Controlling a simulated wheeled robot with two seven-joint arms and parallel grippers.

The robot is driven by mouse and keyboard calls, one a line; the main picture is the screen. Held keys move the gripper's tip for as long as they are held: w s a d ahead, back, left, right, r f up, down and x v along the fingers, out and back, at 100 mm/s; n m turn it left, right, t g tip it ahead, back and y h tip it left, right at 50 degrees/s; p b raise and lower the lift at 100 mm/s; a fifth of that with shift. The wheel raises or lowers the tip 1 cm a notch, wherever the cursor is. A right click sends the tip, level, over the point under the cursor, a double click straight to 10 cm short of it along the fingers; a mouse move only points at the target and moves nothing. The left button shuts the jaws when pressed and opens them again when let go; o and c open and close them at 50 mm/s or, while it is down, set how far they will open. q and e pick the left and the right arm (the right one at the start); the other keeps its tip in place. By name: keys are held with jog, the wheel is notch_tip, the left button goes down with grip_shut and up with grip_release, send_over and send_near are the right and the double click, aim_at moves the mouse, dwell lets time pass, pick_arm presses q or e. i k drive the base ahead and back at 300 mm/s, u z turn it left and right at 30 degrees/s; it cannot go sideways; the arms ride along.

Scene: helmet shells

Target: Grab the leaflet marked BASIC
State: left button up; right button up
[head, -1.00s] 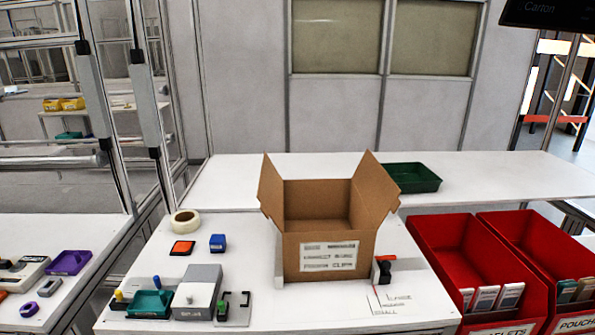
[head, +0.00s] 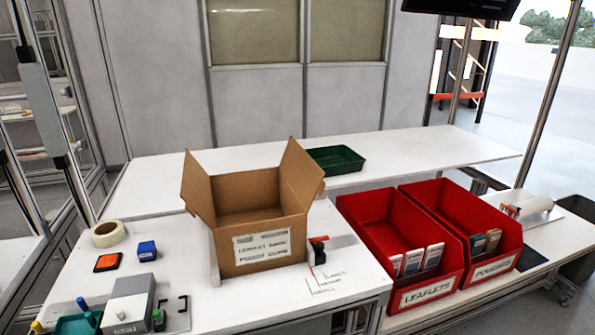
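The leaflets stand upright as several white-fronted cards (head: 413,261) in the front of the red bin labelled LEAFLETS (head: 427,291), on the right of the head view. Their print is too small to read, so I cannot tell which is marked BASIC. An open cardboard box (head: 262,246) stands on the white table to the left of the bin, with a printed label on its front. Neither of my grippers shows in the head view.
A second red bin (head: 493,268), labelled for pouches, stands right of the leaflet bin. A green tray (head: 335,160) lies on the back table. A tape roll (head: 107,234), a blue block (head: 147,251) and an orange-topped pad (head: 107,263) lie left of the box.

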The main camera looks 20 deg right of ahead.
aim_at(412, 263)
jog(key=z, duration=2.2)
jog(key=i, duration=1.85)
jog(key=u, duration=2.75)
